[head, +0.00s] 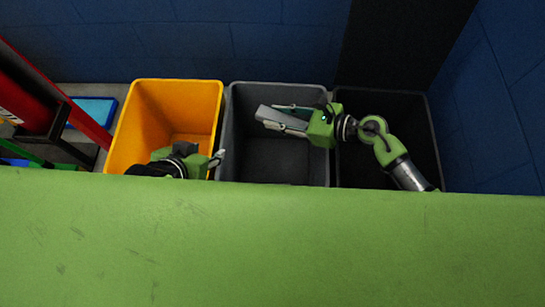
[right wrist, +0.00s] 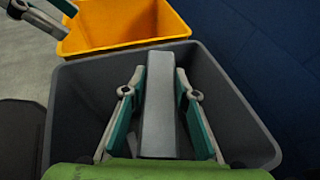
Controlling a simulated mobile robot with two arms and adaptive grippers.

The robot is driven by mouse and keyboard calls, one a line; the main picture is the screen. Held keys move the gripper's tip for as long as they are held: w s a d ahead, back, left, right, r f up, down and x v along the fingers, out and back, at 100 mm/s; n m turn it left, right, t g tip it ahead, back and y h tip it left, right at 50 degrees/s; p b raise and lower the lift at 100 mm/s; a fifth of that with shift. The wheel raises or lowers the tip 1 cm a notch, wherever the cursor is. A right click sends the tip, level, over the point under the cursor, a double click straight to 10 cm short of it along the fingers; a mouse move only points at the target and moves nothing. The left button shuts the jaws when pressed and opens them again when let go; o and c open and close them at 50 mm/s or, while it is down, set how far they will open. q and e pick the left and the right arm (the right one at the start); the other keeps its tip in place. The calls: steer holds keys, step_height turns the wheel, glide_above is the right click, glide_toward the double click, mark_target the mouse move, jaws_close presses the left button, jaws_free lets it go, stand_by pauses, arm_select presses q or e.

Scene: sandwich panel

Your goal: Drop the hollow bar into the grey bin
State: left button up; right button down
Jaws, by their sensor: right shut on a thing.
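The hollow bar (head: 270,115) is a light grey, straight piece. My right gripper (head: 288,117) is shut on it, with one finger along each side. In the head view the bar appears over the upper part of the grey bin (head: 272,163), inside its rim outline. In the right wrist view the bar (right wrist: 158,110) lies between the two teal-padded fingers, with the grey bin (right wrist: 80,105) around and below it. My left gripper (head: 202,157) is at the front of the yellow bin, near the grey bin's left wall. Its fingers look apart and empty.
The yellow bin (head: 140,115) stands left of the grey bin, and a black bin (head: 400,105) stands right of it. A green surface (head: 270,245) fills the foreground. A blue wall (head: 190,40) is behind the bins. A red frame (head: 85,122) is at the far left.

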steer(key=c, duration=1.5)
jaws_free()
steer(key=v, duration=1.2)
